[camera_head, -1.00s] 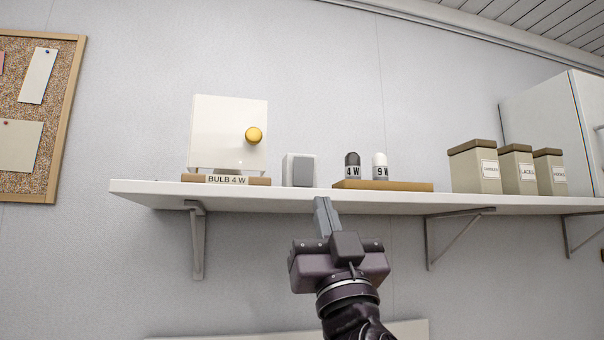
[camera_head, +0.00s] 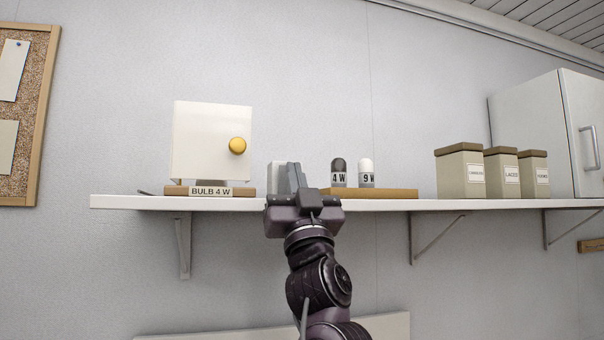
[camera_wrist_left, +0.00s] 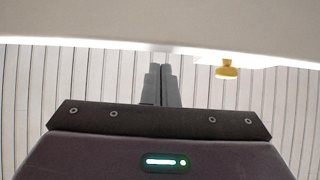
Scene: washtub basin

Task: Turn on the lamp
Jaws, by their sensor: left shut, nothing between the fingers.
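The lamp, a glossy white box (camera_head: 211,135) with a round yellow knob (camera_head: 237,146) on its front, stands on a brown base (camera_head: 176,190) labelled "BULB 4 W". A small white and grey block (camera_head: 275,175) stands to its right on the shelf. My left gripper (camera_head: 291,173) is shut and empty, pointing up in front of this block and hiding most of it; I cannot tell whether they touch. In the left wrist view the shut fingers (camera_wrist_left: 161,78) point up, with a yellow knob (camera_wrist_left: 227,69) to their right. My right gripper is not in view.
A dark 4 W bulb (camera_head: 339,172) and a white 9 W bulb (camera_head: 367,172) stand on a wooden board (camera_head: 395,194). Labelled canisters (camera_head: 460,172) and a white cabinet (camera_head: 530,130) are further right. The white shelf (camera_head: 130,202) has brackets below.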

